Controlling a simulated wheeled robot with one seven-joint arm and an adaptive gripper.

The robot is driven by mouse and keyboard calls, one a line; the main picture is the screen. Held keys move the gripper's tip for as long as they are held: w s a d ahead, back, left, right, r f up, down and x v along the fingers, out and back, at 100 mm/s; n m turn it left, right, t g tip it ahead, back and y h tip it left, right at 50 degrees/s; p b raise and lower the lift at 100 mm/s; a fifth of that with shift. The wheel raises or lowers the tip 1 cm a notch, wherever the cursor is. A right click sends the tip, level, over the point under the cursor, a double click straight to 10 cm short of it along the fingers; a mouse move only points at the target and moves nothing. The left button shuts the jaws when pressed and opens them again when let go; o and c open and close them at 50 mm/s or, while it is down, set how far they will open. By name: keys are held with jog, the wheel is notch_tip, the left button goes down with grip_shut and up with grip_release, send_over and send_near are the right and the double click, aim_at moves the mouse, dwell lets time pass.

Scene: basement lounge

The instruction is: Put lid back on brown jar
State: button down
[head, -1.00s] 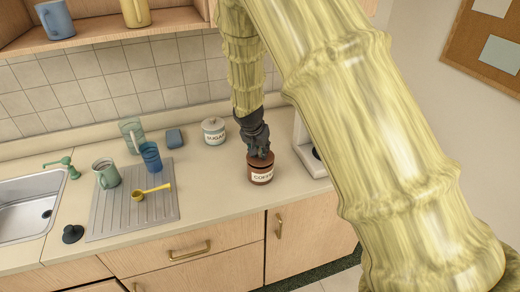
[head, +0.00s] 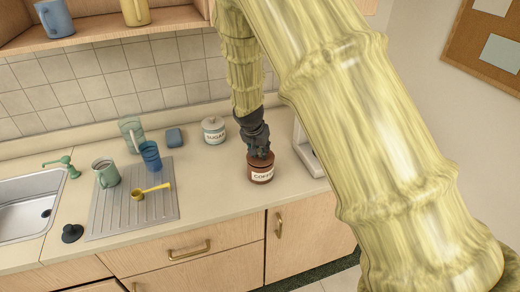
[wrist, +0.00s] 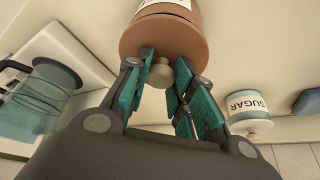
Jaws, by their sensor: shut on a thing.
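The brown jar (head: 261,176), labelled COFFEE, stands upright on the counter near its front edge. My gripper (head: 259,156) is directly above it, pointing down. In the wrist view the brown lid (wrist: 150,38) lies across the mouth of the jar (wrist: 178,8), its pale round knob (wrist: 161,73) between the teal pads of my gripper (wrist: 164,60). My gripper is shut on the lid's knob. The lid looks seated on the jar or very close to it; I cannot tell whether a small gap is left.
A white SUGAR jar (head: 214,131) stands behind and left of the brown jar. A white appliance (head: 309,150) is close on the right. Cups and a yellow scoop (head: 150,191) are on the drainboard (head: 128,217) by the sink (head: 28,210). The counter left of the brown jar is clear.

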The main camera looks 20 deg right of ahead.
jog(key=c, duration=0.6)
grip_release()
jog(key=shift+c, duration=0.2)
jog(key=shift+r, duration=0.15)
jog(key=shift+r+p, duration=1.9)
jog(key=shift+r, duration=1.5)
grip_shut()
